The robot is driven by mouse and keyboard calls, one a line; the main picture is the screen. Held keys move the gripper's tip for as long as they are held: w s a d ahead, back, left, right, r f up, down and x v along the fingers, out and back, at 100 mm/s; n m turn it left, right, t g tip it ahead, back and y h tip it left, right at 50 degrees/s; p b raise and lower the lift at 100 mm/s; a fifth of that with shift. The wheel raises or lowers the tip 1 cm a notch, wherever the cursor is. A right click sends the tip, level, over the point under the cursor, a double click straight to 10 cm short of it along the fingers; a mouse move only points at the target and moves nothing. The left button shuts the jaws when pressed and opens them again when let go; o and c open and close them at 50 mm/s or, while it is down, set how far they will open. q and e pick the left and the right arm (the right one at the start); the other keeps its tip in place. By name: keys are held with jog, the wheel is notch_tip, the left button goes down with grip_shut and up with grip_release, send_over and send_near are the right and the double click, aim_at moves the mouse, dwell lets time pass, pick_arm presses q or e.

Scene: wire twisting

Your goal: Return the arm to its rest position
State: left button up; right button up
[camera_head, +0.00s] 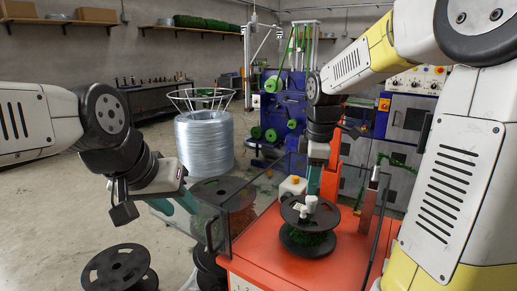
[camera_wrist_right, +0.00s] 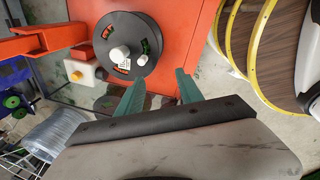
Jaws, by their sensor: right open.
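My right gripper (camera_head: 315,180) hangs above and behind the black spool in the head view, pointing down. In the right wrist view its two teal fingers (camera_wrist_right: 158,90) are spread apart with nothing between them. The black spool (camera_head: 310,213), wound with green wire (camera_head: 306,243) and with a white knob on top, sits upright on the orange machine top (camera_head: 262,250). The spool (camera_wrist_right: 128,30) also shows beyond the fingers in the wrist view. My left gripper (camera_head: 182,198) is over the area left of the machine; its finger gap is unclear.
A clear guard panel (camera_head: 255,215) stands at the machine's left edge. A white box with a yellow button (camera_head: 293,186) is behind the spool. Empty black spools (camera_head: 120,270) stand at lower left. A silver wire coil (camera_head: 203,143) and a blue machine (camera_head: 285,105) are behind.

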jog(key=s+r+m+t+y, duration=0.1)
jog(key=s+r+m+t, duration=0.1)
jog(key=s+m, duration=0.5)
jog(key=s+a+r+m+t+y, duration=0.1)
jog(key=s+m+t, duration=0.1)
jog(key=s+m, duration=0.6)
jog(key=shift+s+a+r, duration=0.3)
jog(key=shift+s+r, duration=0.1)
jog(key=shift+s, duration=0.45)
